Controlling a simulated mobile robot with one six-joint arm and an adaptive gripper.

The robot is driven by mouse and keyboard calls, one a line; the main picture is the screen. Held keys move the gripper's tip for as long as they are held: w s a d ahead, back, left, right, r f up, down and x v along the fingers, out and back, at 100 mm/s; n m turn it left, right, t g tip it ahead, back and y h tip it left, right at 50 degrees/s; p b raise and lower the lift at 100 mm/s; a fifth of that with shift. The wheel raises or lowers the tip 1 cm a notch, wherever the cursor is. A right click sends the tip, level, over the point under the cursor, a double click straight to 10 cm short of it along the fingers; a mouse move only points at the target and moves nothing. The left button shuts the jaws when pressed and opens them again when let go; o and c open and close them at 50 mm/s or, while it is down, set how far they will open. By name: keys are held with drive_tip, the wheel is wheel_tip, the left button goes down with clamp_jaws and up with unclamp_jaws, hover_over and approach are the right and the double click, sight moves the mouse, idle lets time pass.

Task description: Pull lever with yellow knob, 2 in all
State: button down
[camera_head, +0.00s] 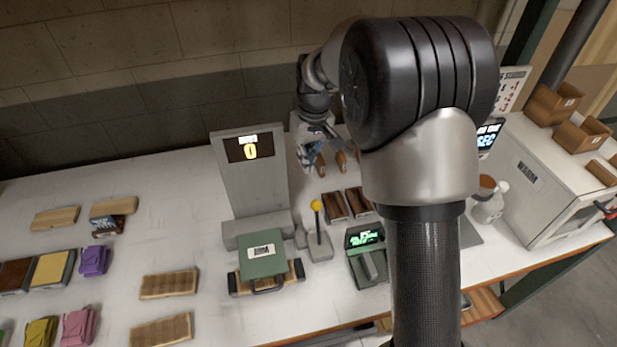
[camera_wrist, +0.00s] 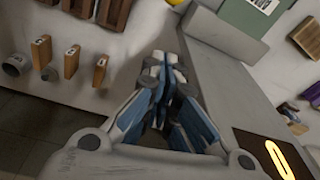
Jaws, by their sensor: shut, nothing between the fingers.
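The lever with the yellow knob (camera_head: 317,206) stands upright on a small grey base, just right of a grey stand. A sliver of the yellow knob (camera_wrist: 178,2) shows at the top edge of the wrist view. The stand's dark display (camera_head: 255,147) shows a yellow 0, and the display (camera_wrist: 270,155) is also at the lower right of the wrist view. My gripper (camera_head: 306,165) is behind and above the lever, beside the stand's upper right side. In the wrist view my gripper (camera_wrist: 162,65) has its blue fingers closed together and empty, clear of the lever.
My arm covers the table's right middle. The table left of the stand has free patches.

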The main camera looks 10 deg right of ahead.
wheel_tip(320, 180, down, 9)
drive_tip(key=s+b, duration=0.2)
drive_tip(key=shift+s+r, duration=0.2)
drive_tip(key=shift+s, duration=0.1)
drive_tip(key=shift+d, duration=0.1)
drive_tip(key=shift+s+b, duration=0.1)
drive_tip(key=shift+b, duration=0.45)
